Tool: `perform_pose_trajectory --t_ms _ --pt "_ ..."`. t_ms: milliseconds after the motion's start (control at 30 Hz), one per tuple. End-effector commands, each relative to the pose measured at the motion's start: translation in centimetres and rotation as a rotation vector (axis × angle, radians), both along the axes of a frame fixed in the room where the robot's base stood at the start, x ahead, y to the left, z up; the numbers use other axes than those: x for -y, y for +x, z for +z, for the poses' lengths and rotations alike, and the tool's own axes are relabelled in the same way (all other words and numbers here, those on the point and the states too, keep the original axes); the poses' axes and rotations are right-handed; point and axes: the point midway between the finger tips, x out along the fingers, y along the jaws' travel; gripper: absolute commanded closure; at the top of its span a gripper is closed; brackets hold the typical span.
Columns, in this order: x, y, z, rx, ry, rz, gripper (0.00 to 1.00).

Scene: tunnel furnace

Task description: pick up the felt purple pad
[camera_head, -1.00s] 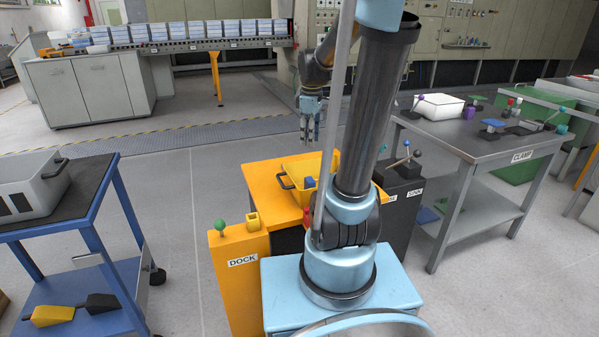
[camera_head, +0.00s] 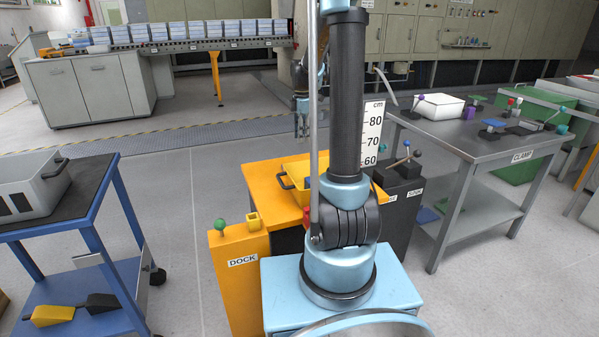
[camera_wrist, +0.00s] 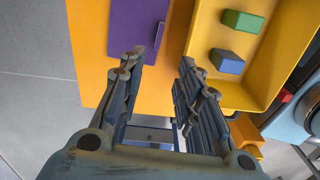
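The felt purple pad (camera_wrist: 132,28) lies flat on the orange table top (camera_wrist: 88,45) at the top of the wrist view, with a narrow purple strip along its right side. My gripper (camera_wrist: 160,68) is open with nothing between its fingers. Its left fingertips overlap the pad's lower edge in the picture; the height gap cannot be told. In the head view my gripper (camera_head: 302,128) hangs fingers down beyond the orange table (camera_head: 262,178). I cannot make out the pad there.
A yellow tray (camera_wrist: 207,25) holding a green block (camera_wrist: 243,21) and a blue block (camera_wrist: 228,61) is right of the pad. A blue cart (camera_head: 95,225) stands at left, a clamp table (camera_head: 470,140) at right, and a yellow dock post (camera_head: 240,280) in front.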

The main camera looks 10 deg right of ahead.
Motion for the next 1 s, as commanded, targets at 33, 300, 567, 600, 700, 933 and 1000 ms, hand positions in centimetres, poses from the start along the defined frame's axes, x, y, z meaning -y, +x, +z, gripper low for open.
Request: perform_pose_trajectory --t_ms 33,300,567,600,700,933,1000 --pt "0.0 0.0 -0.8 0.000 0.000 -0.001 0.68" --pt "0.0 0.0 -5.1 0.000 0.000 -0.002 0.68" --pt "0.1 0.0 -9.0 0.000 0.000 -0.003 0.68" --pt "0.1 0.0 -9.4 0.000 0.000 -0.003 0.68" --pt "0.1 0.0 -10.2 0.000 0.000 -0.003 0.68" --pt "0.2 0.1 -11.2 0.000 0.000 -0.003 0.68" --pt "0.3 0.2 -11.9 0.000 0.000 -0.004 0.68"
